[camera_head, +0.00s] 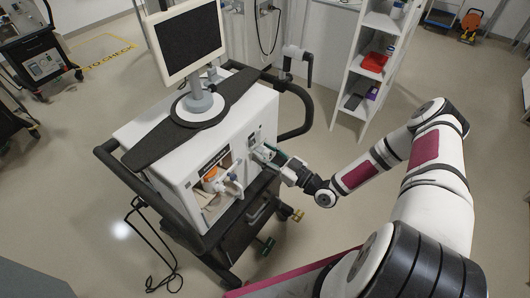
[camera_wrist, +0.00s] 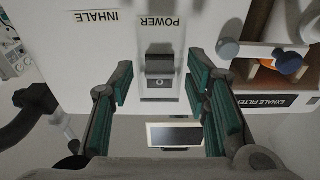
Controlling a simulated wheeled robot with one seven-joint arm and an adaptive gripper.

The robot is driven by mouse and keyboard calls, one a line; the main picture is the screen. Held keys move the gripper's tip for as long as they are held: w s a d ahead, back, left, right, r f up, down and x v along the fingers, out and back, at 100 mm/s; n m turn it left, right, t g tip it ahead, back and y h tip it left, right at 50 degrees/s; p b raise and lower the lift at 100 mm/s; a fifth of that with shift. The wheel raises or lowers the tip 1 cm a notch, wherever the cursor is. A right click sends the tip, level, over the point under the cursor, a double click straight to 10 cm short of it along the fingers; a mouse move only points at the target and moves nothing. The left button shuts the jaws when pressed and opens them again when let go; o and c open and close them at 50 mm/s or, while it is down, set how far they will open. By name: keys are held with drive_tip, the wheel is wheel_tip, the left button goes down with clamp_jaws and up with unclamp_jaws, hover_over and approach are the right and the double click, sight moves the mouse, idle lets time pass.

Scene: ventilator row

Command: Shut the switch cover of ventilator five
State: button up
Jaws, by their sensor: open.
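A white ventilator (camera_head: 160,150) with a screen on top stands in the middle of the head view; no number is readable on it. In the wrist view, upside down, its front panel shows a grey and black switch unit (camera_wrist: 159,68) under the label POWER. I cannot tell clearly how its cover stands. My gripper (camera_wrist: 160,85) is open and empty, its green-padded fingers on either side of the switch unit, apart from it.
Black handle rails (camera_head: 296,110) flank the ventilator. A white shelf (camera_head: 365,65) stands behind right. The floor in front is mostly clear.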

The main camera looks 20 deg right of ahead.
drive_tip(key=v, duration=1.2)
drive_tip(key=shift+w, duration=0.1)
